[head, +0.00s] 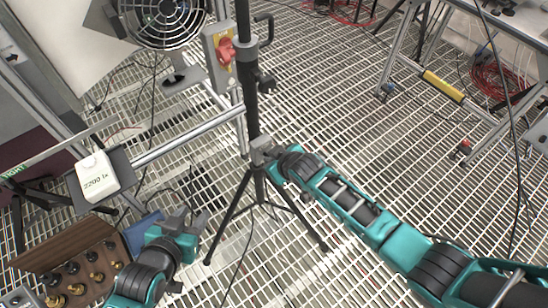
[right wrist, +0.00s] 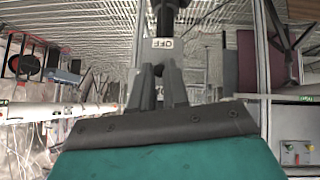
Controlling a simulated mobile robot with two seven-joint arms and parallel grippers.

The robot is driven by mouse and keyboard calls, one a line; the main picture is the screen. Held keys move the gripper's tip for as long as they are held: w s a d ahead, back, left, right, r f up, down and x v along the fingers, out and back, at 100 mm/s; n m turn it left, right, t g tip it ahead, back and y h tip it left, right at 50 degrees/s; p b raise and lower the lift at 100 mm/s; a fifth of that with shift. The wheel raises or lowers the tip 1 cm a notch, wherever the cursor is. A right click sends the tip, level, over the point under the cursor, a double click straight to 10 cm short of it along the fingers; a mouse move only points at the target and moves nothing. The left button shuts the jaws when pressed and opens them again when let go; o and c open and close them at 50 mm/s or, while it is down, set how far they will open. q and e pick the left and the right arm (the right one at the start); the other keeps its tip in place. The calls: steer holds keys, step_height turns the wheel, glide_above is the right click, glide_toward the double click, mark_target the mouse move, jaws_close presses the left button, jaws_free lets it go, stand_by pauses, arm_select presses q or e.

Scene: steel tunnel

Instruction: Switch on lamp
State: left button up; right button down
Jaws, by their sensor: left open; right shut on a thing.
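A dark tripod stand (head: 251,100) rises up the middle of the head view, its top out of frame. My right gripper (head: 264,150) is at its pole, just above the spread legs. In the right wrist view, the gripper's fingers (right wrist: 159,72) are close together around a small part that they mostly hide. A white label reading OFF (right wrist: 163,43) shows just beyond the fingertips, with a dark pole (right wrist: 166,14) behind it. My left gripper (head: 186,221) is open and empty, left of the tripod legs. I see no lamp head in either view.
A red switch (head: 226,51) on a yellow-and-grey box sits beside the pole, near a fan (head: 165,14). A white box marked 2200 lx (head: 92,177) and a wooden block with several knobs (head: 80,262) are at left. Cables cross the grating floor (head: 330,90).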

steer(key=shift+f, duration=0.1)
steer(key=c, duration=1.1)
jaws_free()
steer(key=shift+s, duration=0.1)
steer(key=v, duration=1.3)
steer(key=s+d+f+m+t, duration=0.1)
steer(key=s+d+m, duration=0.1)
steer(key=s+d, duration=0.1)
steer(key=s+d+f+m+t+h, duration=0.1)
steer(key=s+d+f+m, duration=0.1)
steer(key=d, duration=0.3)
steer(key=s+d+f+m+t+h, duration=0.1)
steer(key=s+d+m, duration=0.1)
steer(key=s+d, duration=0.3)
steer(key=shift+f, duration=0.25)
